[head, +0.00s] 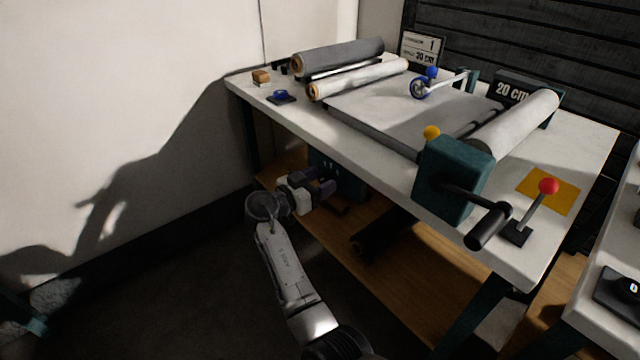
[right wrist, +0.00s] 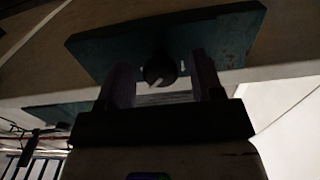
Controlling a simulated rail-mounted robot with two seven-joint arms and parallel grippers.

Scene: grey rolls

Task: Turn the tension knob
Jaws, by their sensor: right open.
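The tension knob (right wrist: 159,70) is a dark round knob with a pale pointer mark, on a teal panel (right wrist: 95,50) in the right wrist view. The panel also shows in the head view (head: 350,183), below the table's front edge; the knob cannot be made out there. My right gripper (head: 328,188) is open beside the panel. In the right wrist view its purple-grey fingers (right wrist: 163,78) stand apart, one to each side of the knob. I cannot tell whether either finger touches it. My left gripper is not in view.
The white table (head: 385,160) holds grey rolls (head: 340,56), a teal crank box (head: 455,178) with a black handle, and a red-topped lever (head: 548,187). A wooden shelf (head: 420,290) with a dark roll is below. The floor to the left is clear.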

